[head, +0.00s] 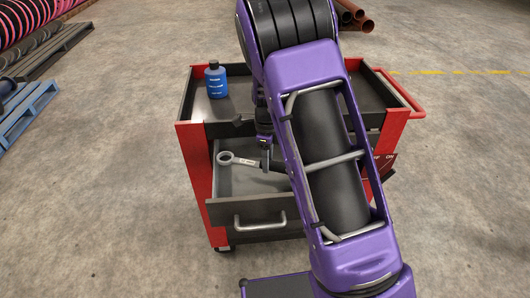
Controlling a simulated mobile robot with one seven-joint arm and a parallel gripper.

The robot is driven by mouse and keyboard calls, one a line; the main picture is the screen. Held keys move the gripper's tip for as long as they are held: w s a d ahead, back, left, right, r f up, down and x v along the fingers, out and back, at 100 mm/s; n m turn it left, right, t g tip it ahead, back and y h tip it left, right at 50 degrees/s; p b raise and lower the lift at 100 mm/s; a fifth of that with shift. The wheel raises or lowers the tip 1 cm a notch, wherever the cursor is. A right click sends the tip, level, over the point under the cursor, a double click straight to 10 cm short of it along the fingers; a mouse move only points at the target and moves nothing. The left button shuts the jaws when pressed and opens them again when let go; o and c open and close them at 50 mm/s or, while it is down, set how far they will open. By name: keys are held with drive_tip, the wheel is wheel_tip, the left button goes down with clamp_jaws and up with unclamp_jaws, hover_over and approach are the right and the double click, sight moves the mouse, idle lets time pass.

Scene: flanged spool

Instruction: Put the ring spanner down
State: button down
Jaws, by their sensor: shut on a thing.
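The ring spanner (243,161) is grey, with its ring end pointing left. It shows in the head view over the open drawer (252,209) of a red and dark grey tool trolley (198,160). My gripper (266,160) points down over the drawer and is shut on the spanner near the right end of the part that shows. My arm hides the spanner's far right end and the right part of the drawer. I cannot tell whether the spanner touches the drawer floor.
A blue bottle (216,80) with a dark cap stands at the left of the trolley's top tray. A red push handle (402,92) sticks out at the right. Blue pallets (28,112) lie far left, and brown pipes (352,16) lie behind. The concrete floor around the trolley is clear.

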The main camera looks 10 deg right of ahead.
sight(267, 186)
drive_tip(key=shift+w+f, duration=0.2)
drive_tip(key=shift+f, duration=0.2)
drive_tip(key=shift+f+b, duration=2.75)
drive_tip(key=shift+f, duration=0.55)
drive_tip(key=shift+f+b, duration=0.3)
drive_tip(key=shift+f, duration=0.2)
drive_tip(key=shift+c, duration=2.1)
unclamp_jaws()
drive_tip(key=shift+f, duration=0.1)
